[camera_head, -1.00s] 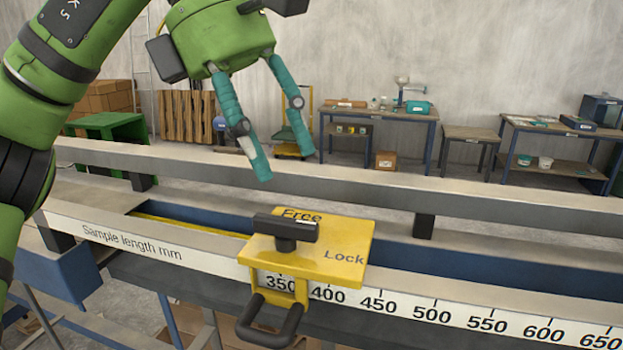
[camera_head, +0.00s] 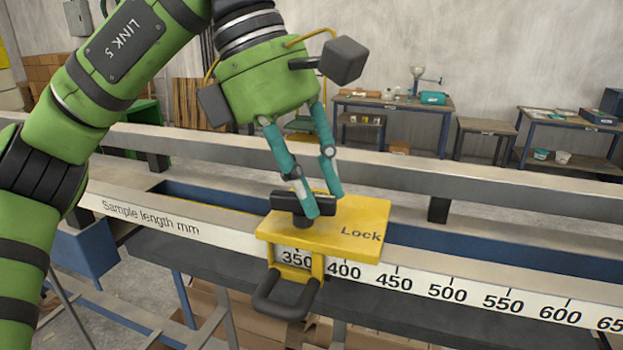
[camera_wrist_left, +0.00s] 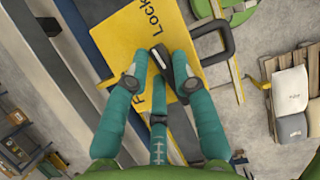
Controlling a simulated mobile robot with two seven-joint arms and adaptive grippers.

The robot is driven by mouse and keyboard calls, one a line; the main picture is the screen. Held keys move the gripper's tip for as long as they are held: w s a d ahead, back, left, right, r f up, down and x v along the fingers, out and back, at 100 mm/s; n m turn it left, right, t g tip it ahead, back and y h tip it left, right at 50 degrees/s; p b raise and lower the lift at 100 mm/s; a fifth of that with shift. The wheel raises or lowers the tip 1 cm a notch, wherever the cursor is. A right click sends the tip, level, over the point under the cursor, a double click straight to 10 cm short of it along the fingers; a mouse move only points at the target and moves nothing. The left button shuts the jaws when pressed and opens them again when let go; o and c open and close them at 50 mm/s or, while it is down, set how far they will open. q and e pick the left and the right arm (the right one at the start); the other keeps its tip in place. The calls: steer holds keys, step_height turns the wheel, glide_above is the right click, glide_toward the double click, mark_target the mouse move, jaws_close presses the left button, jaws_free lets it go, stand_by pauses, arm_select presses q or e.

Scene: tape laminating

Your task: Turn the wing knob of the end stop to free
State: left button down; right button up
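The end stop is a yellow block (camera_head: 350,222) on the rail, with a black wing knob (camera_head: 290,203) on top. The knob's bar lies roughly along the rail. "Lock" is readable on the block's right side; the "Free" label is hidden behind my fingers in the head view. My left gripper (camera_head: 326,203) is low over the block, its teal fingers pointing down at the knob. In the left wrist view the fingertips (camera_wrist_left: 160,62) stand apart on either side of the knob (camera_wrist_left: 163,58), with a small gap visible at one side. My right gripper is out of view.
A long grey beam (camera_head: 400,181) runs behind the stop. Work tables (camera_head: 390,103) stand far back by the wall. The rail to the right is clear.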

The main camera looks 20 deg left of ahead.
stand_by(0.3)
arm_select(q)
steer(key=shift+n+t+b, duration=0.4)
steer(key=shift+n, duration=0.6)
steer(key=n+t+b, duration=0.1)
steer(key=n, duration=0.2)
steer(key=shift+a+n, duration=0.1)
steer(key=shift+n, duration=0.2)
steer(key=n+t+y, duration=0.1)
steer(key=n, duration=0.2)
steer(key=n+t+y+b, duration=0.1)
steer(key=n, duration=0.2)
steer(key=shift+a+b, duration=0.2)
steer(key=shift+b, duration=0.1)
steer(key=n, duration=0.1)
steer(key=n+y, duration=0.1)
steer(key=n, duration=0.1)
steer(key=shift+a+r+n+t, duration=0.2)
steer(key=shift+n+t, duration=0.1)
steer(key=shift+t, duration=0.1)
steer(key=shift+w+n+y, duration=0.1)
steer(key=shift+n+y, duration=0.6)
steer(key=shift+n, duration=0.7)
